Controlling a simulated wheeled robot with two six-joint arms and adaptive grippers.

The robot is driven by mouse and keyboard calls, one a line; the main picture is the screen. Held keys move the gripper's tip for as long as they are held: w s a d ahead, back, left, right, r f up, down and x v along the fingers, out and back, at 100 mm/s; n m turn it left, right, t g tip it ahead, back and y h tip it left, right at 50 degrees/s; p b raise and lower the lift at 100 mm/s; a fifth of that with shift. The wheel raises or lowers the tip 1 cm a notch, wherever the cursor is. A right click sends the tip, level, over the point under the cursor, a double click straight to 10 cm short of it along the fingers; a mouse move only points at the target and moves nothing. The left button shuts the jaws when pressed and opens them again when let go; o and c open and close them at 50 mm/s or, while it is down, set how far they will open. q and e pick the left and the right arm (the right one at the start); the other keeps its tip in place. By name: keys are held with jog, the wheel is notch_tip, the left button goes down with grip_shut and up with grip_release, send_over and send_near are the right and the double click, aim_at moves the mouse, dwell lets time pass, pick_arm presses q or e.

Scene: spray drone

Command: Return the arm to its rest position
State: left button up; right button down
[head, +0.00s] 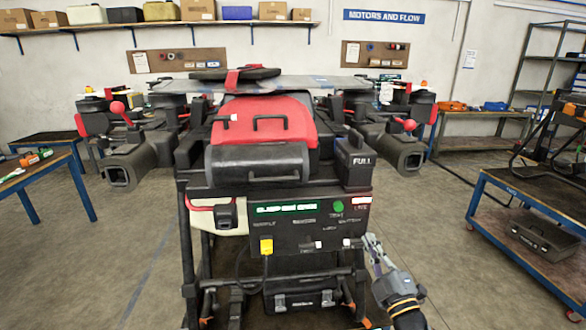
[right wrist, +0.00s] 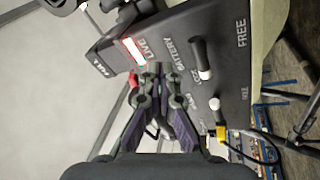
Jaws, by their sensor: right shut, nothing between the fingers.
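My right gripper (head: 372,243) is at the lower right of the head view, beside the right edge of the drone stand's black control panel (head: 285,222). Its fingers are shut with nothing between them. In the right wrist view the closed fingertips (right wrist: 158,72) point at the panel (right wrist: 222,50) near the LIVE and BATTERY labels; whether they touch it I cannot tell. A lever (right wrist: 202,60) on the panel stands right of the fingers there. The spray drone with its red tank (head: 262,122) sits on the stand above the panel. My left gripper is not in view.
A black box marked FULL (head: 355,160) is at the drone's right side. A yellow plug (head: 266,246) with a dark cable is on the panel. A blue-framed cart (head: 530,200) stands at right, a blue bench (head: 40,170) at left. Floor between stand and cart is clear.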

jog(key=s+d+f+m+g+h, duration=0.25)
jog(key=s+f+m+g, duration=0.2)
jog(key=f, duration=0.25)
jog(key=s+d+f+m+g+h, duration=0.25)
jog(key=s+f+m+g, duration=0.2)
jog(key=f, duration=0.35)
jog(key=s+a+f+m+g+y, duration=0.1)
jog(key=s+a+f+m+g, duration=0.1)
jog(key=s+f+g, duration=0.45)
jog(key=s+a+f+m+g, duration=0.2)
jog(key=s+f+m, duration=0.15)
jog(key=s, duration=0.65)
jog(key=s+d+f+g, duration=0.1)
jog(key=s+f, duration=0.1)
jog(key=f, duration=1.2)
jog(key=s+d+f+g, duration=0.1)
jog(key=s+d+f, duration=0.1)
jog(key=f, duration=1.2)
jog(key=s+f, duration=1.3)
jog(key=s, duration=0.4)
jog(key=shift+d+f, duration=0.2)
jog(key=shift+f, duration=0.2)
